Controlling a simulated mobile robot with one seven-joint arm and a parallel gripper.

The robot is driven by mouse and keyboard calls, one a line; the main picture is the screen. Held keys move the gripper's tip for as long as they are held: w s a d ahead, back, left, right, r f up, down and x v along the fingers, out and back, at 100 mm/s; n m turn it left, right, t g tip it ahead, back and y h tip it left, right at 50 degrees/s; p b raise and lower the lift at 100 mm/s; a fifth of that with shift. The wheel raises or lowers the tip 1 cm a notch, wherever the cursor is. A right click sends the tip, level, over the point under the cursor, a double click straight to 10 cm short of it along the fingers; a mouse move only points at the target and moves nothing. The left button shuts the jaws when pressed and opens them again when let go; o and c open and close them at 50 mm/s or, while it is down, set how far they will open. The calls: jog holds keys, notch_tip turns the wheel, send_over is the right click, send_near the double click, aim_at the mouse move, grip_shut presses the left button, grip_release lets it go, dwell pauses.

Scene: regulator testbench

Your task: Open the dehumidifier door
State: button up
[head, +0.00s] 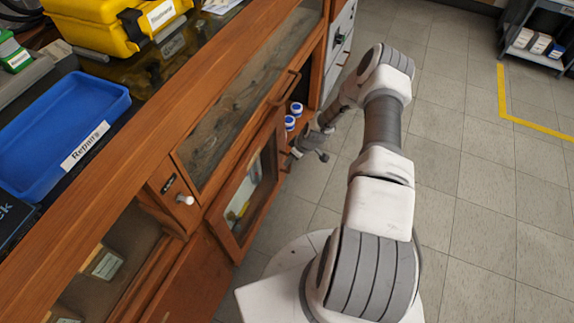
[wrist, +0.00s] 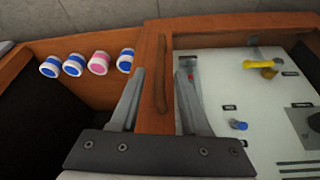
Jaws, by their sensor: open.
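A wooden-framed glass door (head: 220,233) sits low in the cabinet in the head view, with a white panel behind its pane. No legible label shows which door is the dehumidifier's. In the wrist view, an upright wooden handle (wrist: 153,88) stands along the frame at the left edge of the white panel (wrist: 210,75). My gripper (wrist: 158,98) is open, with one finger to either side of the handle; I cannot tell whether they touch it. In the head view my gripper (head: 308,146) is small and partly hidden, near the door's far edge.
Several white jars with blue or pink bands (wrist: 98,63) stand in the compartment left of the handle. A yellow valve lever (wrist: 261,66) and blue knob (wrist: 238,125) are on the white panel. A blue tray (head: 62,130) lies on the bench.

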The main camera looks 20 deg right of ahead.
jog(key=b+x, duration=0.1)
jog(key=x, duration=0.4)
jog(key=shift+f, duration=0.1)
grip_shut()
dwell(1.3)
